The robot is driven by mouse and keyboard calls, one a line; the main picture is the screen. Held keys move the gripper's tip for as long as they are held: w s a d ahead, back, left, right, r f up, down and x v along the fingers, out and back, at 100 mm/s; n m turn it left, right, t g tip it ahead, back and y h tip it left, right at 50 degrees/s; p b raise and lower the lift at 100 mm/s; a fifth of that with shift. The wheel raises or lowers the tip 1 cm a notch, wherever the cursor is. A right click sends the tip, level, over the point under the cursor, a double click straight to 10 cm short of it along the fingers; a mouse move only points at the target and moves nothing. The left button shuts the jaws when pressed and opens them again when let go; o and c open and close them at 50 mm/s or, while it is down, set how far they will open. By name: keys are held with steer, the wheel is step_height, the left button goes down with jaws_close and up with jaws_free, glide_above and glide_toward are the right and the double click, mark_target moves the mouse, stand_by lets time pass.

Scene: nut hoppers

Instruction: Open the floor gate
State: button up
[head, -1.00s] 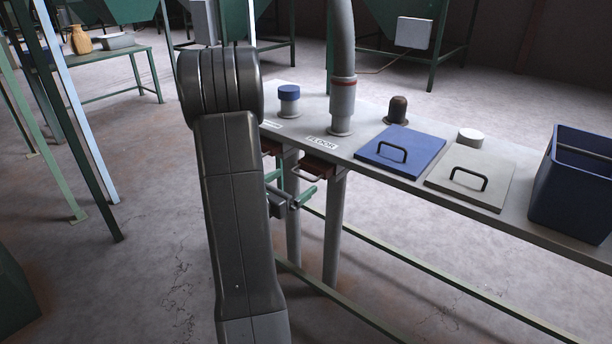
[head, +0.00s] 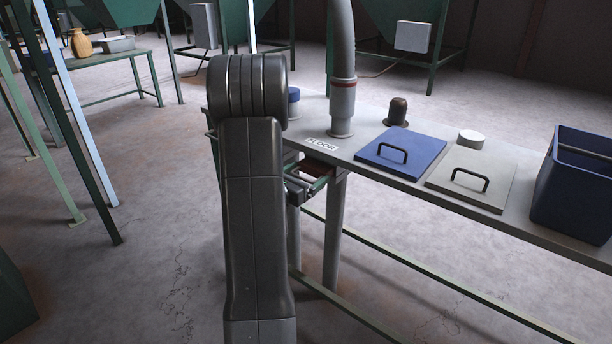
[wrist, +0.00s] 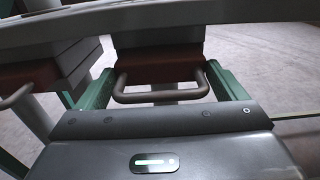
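The floor gate (head: 322,164) is a red-brown slide under the bench edge, below the FLOOR label (head: 321,144). My arm hides the area just left of it. In the wrist view the gate (wrist: 160,72) lies straight ahead, with its grey bar handle (wrist: 161,97) toward me. My gripper (wrist: 162,78) is open, its green fingers on the left and right of the handle, with gaps between them and it. In the head view my gripper (head: 306,184) is right at the gate's front. The gate looks pushed in under the bench.
A second red-brown gate (wrist: 28,78) with its own handle is to the left in the wrist view. The bench top (head: 365,125) overhangs both. A blue lid (head: 402,150), a pale lid (head: 470,178) and a blue bin (head: 572,190) are on the bench.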

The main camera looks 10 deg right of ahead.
steer(key=shift+c, duration=0.5)
steer(key=b+v, duration=0.1)
steer(key=v, duration=0.5)
steer(key=shift+s+a, duration=0.25)
steer(key=shift+a, duration=0.1)
steer(key=o, duration=1.1)
steer(key=shift+a, duration=0.1)
steer(key=p+v, duration=0.1)
steer(key=v, duration=1.2)
steer(key=shift+s+a+p, duration=0.2)
steer(key=shift+s+p, duration=0.1)
steer(key=shift+p, duration=0.1)
